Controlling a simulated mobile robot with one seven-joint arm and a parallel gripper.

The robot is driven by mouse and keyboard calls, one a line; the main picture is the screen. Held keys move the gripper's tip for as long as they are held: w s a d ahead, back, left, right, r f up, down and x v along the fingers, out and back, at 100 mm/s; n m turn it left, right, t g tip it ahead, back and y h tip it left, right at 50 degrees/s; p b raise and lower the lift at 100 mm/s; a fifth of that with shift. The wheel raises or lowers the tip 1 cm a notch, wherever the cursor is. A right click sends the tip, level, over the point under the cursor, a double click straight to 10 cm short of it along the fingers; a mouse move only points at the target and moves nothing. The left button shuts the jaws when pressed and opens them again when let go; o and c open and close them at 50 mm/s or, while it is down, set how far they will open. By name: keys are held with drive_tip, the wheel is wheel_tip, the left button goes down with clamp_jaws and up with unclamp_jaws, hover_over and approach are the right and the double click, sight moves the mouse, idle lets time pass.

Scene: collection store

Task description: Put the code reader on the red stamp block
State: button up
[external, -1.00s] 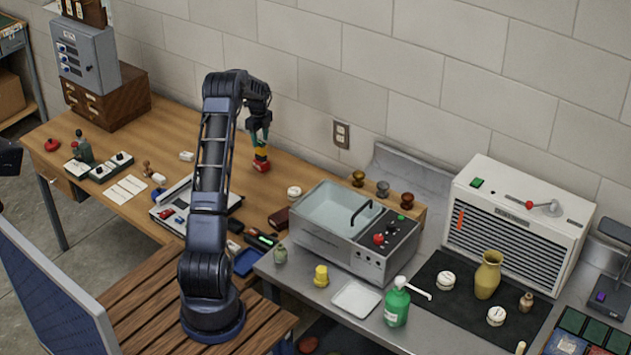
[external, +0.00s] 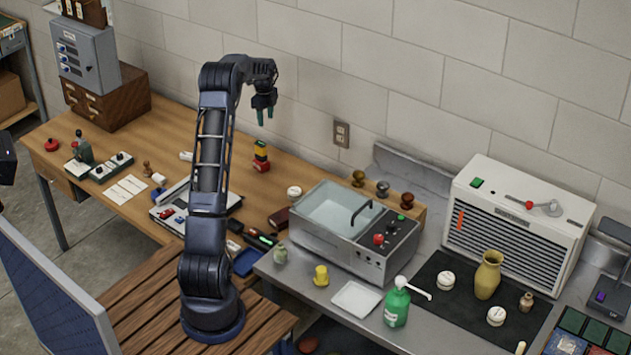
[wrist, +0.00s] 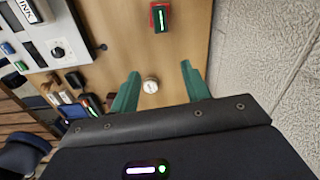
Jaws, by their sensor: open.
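The red stamp block (external: 262,167) sits on the wooden desk near the wall; it also shows at the top of the wrist view (wrist: 153,16). A small upright item with yellow and dark bands, apparently the code reader (external: 261,152), stands on top of it. From above, in the wrist view, its top is dark with a lit pale-green strip (wrist: 161,18). It looks upright and rests on the block. My gripper (external: 265,115) is open and empty, above the stack and apart from it. Its green fingers (wrist: 160,72) have nothing between them at their height.
A white round pot (external: 294,192) stands on the desk near the sink unit (external: 325,240). A laptop-like device (external: 170,216) and small tools lie left of the stack. The wall (external: 300,120) is close behind. Desk around the block is mostly clear.

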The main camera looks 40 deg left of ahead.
drive_tip(key=s+d+r+n, duration=0.2)
drive_tip(key=s+d+r, duration=0.2)
drive_tip(key=d+r, duration=0.35)
drive_tip(key=s+d+r+n, duration=0.2)
drive_tip(key=s+d+r, duration=0.2)
drive_tip(key=d+r, duration=0.35)
drive_tip(key=s+d+r+n+t, duration=0.1)
drive_tip(key=s+d+r+n, duration=0.1)
drive_tip(key=s+d+r, duration=0.3)
drive_tip(key=s+d+r+n+t, duration=0.1)
drive_tip(key=s+d+r+n, duration=0.1)
drive_tip(key=s+d, duration=0.5)
drive_tip(key=s+d+f+n+t, duration=0.1)
drive_tip(key=s+d+n, duration=0.3)
drive_tip(key=s, duration=1)
drive_tip(key=s+d+f+n+t, duration=0.1)
drive_tip(key=s+d+n, duration=0.3)
drive_tip(key=s+d, duration=0.5)
drive_tip(key=s+f, duration=0.1)
drive_tip(key=s, duration=0.5)
drive_tip(key=shift+s+d+n, duration=0.15)
drive_tip(key=shift+d+n, duration=0.2)
drive_tip(key=shift+n, duration=0.05)
